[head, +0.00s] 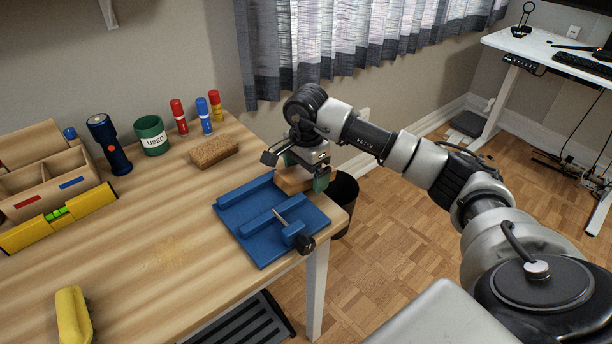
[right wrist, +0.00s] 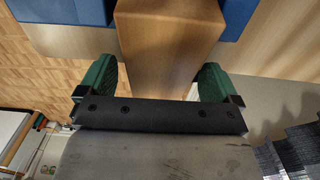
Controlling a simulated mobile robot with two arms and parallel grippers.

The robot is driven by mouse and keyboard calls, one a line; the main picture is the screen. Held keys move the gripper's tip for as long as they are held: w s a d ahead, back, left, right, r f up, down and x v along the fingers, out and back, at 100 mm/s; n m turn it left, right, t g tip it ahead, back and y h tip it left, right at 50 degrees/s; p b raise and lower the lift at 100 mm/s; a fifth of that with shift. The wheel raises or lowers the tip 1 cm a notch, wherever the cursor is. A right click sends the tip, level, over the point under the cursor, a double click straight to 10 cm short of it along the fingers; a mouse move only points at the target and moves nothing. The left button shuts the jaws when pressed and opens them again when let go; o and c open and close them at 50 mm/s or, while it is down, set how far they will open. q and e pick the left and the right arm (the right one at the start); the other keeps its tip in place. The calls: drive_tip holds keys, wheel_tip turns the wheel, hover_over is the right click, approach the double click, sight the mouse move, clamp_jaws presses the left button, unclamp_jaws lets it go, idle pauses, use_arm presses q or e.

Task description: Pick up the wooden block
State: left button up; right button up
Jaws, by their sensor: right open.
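In the right wrist view the block (right wrist: 167,45) runs between the open fingers (right wrist: 154,80), with a gap visible at the right finger; the left finger is very close to the block. The gripper hides part of the block in the head view. My left gripper is not in view.
A yellow object (head: 72,315) lies at the front left. A dark bin (head: 343,203) stands past the desk edge.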

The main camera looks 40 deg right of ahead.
drive_tip(key=shift+c, duration=0.4)
drive_tip(key=c, duration=1)
drive_tip(key=shift+r, duration=0.1)
